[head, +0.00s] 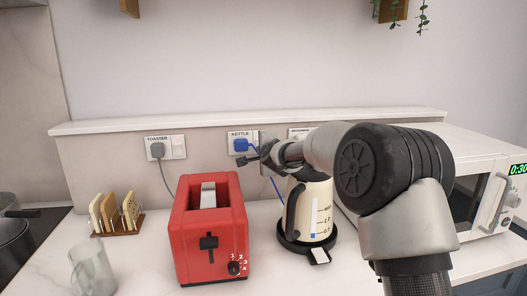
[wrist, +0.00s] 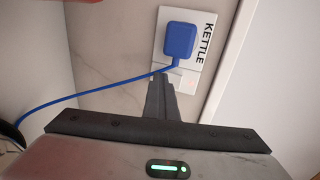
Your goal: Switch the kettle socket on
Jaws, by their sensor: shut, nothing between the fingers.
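The kettle socket (head: 232,136), a white wall plate labelled KETTLE, is on the low backsplash with a blue plug (head: 241,145) in it. In the wrist view the plate (wrist: 209,58), the plug (wrist: 180,40) and the switch side of the plate (wrist: 187,80) show, with a faint reddish spot there. My gripper (head: 248,162) is shut and empty, its tips (wrist: 159,80) at the switch end of the plate. I cannot tell whether they touch it or which way the switch is set.
The toaster socket (head: 178,147) with a grey plug is to the left; a microwave socket (head: 297,132) is partly hidden to the right. A red toaster (head: 188,237), toast rack (head: 120,232), glass mug (head: 92,270) and microwave (head: 470,150) stand on the counter. A blue cable (wrist: 85,94) runs from the plug.

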